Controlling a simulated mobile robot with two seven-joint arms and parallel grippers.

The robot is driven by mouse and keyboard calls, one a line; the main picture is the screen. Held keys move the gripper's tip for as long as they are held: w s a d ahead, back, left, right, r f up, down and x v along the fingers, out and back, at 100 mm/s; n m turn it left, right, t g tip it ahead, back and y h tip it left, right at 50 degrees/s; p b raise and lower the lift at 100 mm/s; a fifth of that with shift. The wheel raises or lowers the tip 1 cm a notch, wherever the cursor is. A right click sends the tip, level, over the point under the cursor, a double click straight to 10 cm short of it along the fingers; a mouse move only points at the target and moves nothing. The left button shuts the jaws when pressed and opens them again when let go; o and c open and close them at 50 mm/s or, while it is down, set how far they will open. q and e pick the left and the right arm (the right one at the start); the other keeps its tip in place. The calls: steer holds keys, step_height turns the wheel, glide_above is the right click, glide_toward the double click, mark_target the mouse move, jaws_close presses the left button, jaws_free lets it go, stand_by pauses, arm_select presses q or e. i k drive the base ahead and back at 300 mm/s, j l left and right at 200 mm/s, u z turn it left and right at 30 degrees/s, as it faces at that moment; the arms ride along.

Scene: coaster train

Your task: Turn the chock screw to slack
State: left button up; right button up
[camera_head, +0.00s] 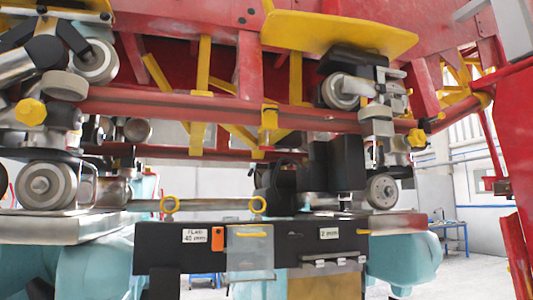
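No part is marked as the chock screw, so I cannot tell for sure which one it is. A yellow lobed knob (30,112) sits on the left wheel assembly. A second yellow knob (417,138) sits on the right wheel assembly. Neither of my grippers can be made out in this view.
The red frame (200,108) spans the top. Wheels (47,185) (382,191) stand at both sides on grey plates (400,222). A black front panel (300,243) carries labels, an orange piece (217,239) and a clear pocket (250,258). Teal bodies (95,265) flank it. Open floor shows right.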

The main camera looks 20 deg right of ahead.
mark_target(266, 148)
steer(key=i+l+u, duration=0.3)
steer(key=l, duration=1.55)
steer(key=l+u, duration=0.25)
steer(key=l, duration=1.55)
steer(key=k, duration=0.05)
